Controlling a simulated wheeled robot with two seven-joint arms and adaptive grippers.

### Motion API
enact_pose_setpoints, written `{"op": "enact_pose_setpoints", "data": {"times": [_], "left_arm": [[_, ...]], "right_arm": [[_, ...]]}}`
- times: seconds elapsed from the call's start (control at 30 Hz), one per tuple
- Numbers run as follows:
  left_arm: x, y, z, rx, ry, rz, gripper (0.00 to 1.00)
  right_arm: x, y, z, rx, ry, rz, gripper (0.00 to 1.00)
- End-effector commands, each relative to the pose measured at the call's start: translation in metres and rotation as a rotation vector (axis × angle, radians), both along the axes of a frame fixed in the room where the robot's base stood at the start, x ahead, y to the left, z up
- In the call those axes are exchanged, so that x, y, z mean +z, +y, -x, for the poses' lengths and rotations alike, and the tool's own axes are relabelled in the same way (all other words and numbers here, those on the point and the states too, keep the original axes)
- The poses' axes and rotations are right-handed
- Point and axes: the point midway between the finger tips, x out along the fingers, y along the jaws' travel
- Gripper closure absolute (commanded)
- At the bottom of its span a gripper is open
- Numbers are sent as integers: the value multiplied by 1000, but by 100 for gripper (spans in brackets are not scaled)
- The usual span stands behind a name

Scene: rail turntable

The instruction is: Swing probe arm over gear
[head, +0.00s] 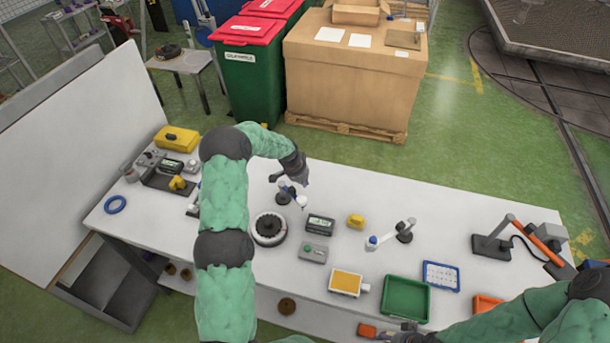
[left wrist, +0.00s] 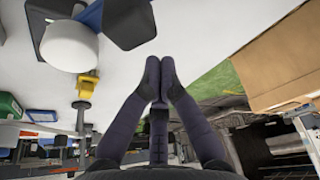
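A probe arm with a white and blue link on a dark base (head: 283,197) stands behind the round turntable (head: 268,229), which has a dark rim and a pale top. My left gripper (head: 303,183) is just right of and above this probe arm; contact is unclear. In the left wrist view its dark fingers (left wrist: 159,77) have their tips together with nothing seen between them. A white cylinder on a dark part (left wrist: 69,46) is beside them at upper left. My right gripper (head: 405,334) is partly cut off at the bottom edge.
A second jointed arm (head: 390,236) stands to the right. A display box (head: 320,224), grey button box (head: 313,252), yellow block (head: 355,221) and green tray (head: 405,298) lie nearby. A big carton (head: 350,75) stands behind the table.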

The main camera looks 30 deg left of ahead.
Motion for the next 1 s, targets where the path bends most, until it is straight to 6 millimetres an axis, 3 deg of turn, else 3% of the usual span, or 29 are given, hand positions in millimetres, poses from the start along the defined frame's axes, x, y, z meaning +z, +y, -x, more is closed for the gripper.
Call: {"op": "enact_pose_setpoints", "data": {"times": [0.3, 0.73, 1.0], "left_arm": [[2, 8, 23, 1, -3, -1, 100], [2, 8, 24, -4, -2, -1, 100], [-1, 9, 30, -77, -4, -1, 100]], "right_arm": [[8, 0, 0, 0, 0, 0, 41], [7, 0, 0, 0, 0, 0, 41], [-8, 0, 0, 0, 0, 0, 41]]}}
